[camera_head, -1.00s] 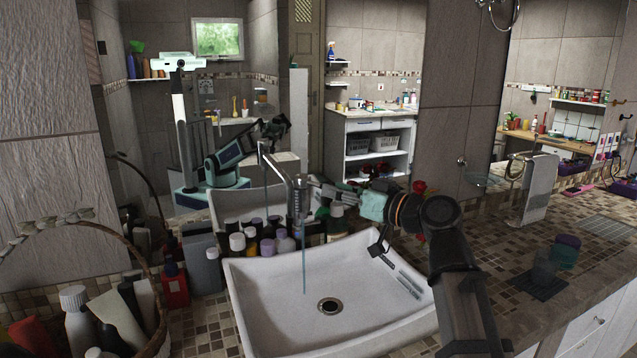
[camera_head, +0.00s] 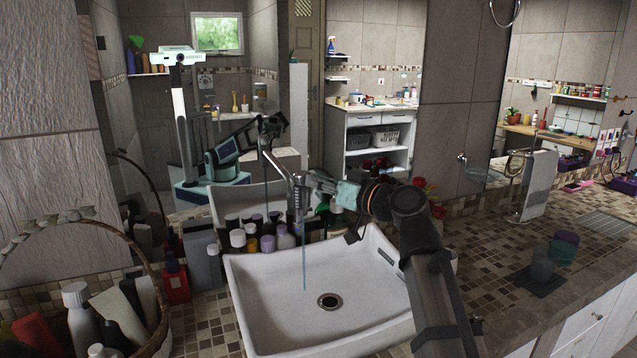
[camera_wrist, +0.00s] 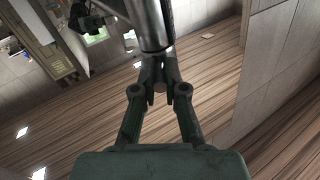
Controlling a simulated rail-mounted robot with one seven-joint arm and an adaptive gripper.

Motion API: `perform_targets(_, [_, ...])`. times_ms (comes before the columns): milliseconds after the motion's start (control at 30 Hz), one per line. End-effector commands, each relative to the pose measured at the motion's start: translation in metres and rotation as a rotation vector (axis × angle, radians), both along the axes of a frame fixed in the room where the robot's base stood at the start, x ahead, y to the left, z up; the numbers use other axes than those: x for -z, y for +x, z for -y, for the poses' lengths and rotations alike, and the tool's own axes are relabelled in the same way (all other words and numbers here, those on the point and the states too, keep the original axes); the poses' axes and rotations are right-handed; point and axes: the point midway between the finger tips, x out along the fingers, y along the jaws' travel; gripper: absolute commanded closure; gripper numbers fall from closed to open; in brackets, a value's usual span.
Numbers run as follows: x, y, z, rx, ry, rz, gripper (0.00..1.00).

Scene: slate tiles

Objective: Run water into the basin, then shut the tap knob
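The white basin (camera_head: 375,300) sits on the tiled counter, with a dark drain (camera_head: 328,301) in its floor. A metal tap (camera_head: 299,200) stands at its back edge. A thin bluish stream of water (camera_head: 304,262) falls from the tap into the basin. My gripper (camera_head: 309,184) reaches in from the right, with its fingertips at the upper part of the tap. In the wrist view its fingers (camera_wrist: 160,68) are drawn close together, right at the grey metal tap cylinder (camera_wrist: 153,22). The tap knob cannot be clearly made out, and finger contact is unclear.
Several bottles (camera_head: 266,243) stand close behind and left of the basin. A wicker basket (camera_head: 150,285) with bottles is at the front left. A mirror (camera_head: 245,110) behind the basin reflects the room and me. Cups (camera_head: 553,255) and a towel stand (camera_head: 537,188) are on the right counter.

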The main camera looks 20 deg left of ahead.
Motion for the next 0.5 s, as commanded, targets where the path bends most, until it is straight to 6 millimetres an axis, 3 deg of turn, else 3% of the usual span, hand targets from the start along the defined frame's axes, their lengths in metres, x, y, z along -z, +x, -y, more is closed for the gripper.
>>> perform_targets(500, [0.004, 0.011, 0.001, -0.109, 0.000, 0.000, 1.00])
